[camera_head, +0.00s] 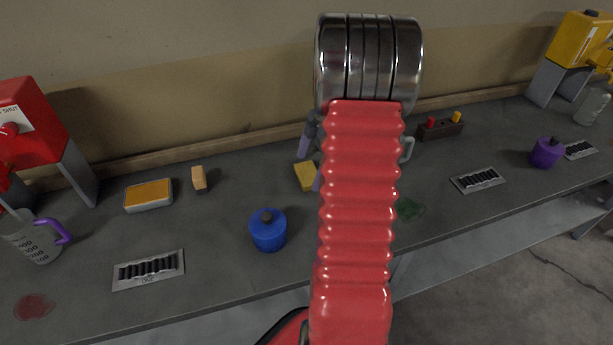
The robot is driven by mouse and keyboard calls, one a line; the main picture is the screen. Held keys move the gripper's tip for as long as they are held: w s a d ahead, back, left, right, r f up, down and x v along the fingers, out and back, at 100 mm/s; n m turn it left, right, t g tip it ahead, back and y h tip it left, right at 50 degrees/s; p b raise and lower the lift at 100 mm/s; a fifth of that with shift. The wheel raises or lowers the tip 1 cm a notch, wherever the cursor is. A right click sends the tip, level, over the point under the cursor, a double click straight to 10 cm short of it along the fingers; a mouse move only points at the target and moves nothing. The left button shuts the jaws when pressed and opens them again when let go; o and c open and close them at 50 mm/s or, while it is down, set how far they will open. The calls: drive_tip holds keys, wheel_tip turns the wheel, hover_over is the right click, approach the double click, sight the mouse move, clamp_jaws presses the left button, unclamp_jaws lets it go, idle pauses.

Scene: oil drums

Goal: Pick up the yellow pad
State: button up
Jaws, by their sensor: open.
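A small yellow pad (304,176) lies on the grey bench, just left of my red arm, and my arm may hide part of its right side. My gripper (311,166) is mostly hidden behind my arm. One grey-purple finger shows behind the pad, and a bit of purple shows at its front right side. The jaws are open, with the pad near or between them. I cannot tell whether they touch it.
An orange-topped tray (148,194), a tan block (199,179) and a blue canister (267,231) stand to the left. A grey handle (407,149) shows right of my arm. A dark holder (440,129) stands by the wall, and a purple canister (545,153) further right.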

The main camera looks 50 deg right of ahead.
drive_tip(key=shift+x, duration=0.75)
drive_tip(key=shift+c, duration=0.5)
drive_tip(key=c, duration=1)
